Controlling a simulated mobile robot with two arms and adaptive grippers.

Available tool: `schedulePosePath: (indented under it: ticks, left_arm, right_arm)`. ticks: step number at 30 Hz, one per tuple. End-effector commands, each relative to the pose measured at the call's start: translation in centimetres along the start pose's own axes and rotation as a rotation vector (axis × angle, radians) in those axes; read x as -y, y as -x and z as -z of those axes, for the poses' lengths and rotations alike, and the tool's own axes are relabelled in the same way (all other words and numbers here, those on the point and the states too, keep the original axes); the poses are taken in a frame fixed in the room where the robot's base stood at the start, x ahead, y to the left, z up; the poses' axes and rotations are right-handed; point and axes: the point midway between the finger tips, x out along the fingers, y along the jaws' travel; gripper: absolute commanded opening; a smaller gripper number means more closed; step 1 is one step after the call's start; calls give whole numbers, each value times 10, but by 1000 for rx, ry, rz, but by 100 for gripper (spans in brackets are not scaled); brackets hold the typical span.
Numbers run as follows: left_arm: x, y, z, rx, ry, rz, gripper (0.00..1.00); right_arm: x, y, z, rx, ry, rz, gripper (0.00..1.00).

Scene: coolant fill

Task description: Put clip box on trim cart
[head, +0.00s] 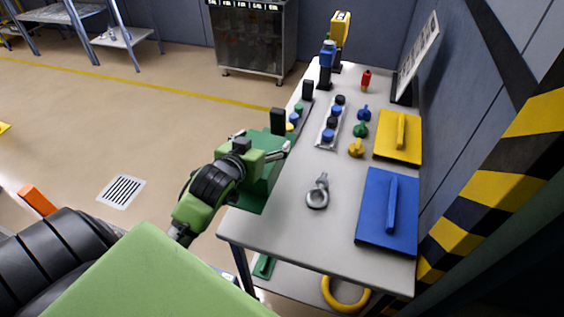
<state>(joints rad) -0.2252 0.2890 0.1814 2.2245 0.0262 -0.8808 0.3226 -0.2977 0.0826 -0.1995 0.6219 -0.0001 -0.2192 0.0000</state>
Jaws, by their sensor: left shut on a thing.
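My left gripper (278,150) reaches in from the left to the table's left edge. It is shut on a dark green, flat-sided thing (258,197), which shows beside and beyond the fingers. The gripper covers part of it, and I cannot tell whether it rests on the table or is held clear. I cannot tell whether this is the clip box. My right gripper is not in view. A dark glass-fronted cabinet (255,40) stands at the back; no cart is clearly recognisable.
The grey table (275,222) carries a blue panel (373,215) and a yellow panel (408,148) with handles, a metal shackle (317,195), a strip of coloured caps (328,136), small knobs and a yellow-and-blue tool (340,28). Open floor (130,115) lies left.

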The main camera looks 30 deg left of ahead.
Motion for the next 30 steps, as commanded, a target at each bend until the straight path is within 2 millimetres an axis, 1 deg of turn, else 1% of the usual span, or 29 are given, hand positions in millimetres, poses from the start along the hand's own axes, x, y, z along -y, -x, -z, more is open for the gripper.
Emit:
schedulePosePath:
  ticks: [1,6,13,15,18,21,30]
  left_arm:
    - [-7,-4,-11,5,3,1,49]
    - [-27,-15,-32,2,0,1,49]
    - [-40,-22,-46,0,0,2,49]
    - [-45,-26,-56,3,-1,1,49]
    - [-43,-32,-70,3,-2,3,49]
    - [-44,-35,-77,0,-3,2,49]
    - [-43,-36,-79,-1,-2,2,49]
  right_arm:
    - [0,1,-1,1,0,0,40]
    - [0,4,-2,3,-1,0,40]
    - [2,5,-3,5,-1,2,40]
    - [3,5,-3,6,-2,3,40]
    - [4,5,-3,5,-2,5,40]
    - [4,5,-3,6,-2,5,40]
    - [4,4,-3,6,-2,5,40]
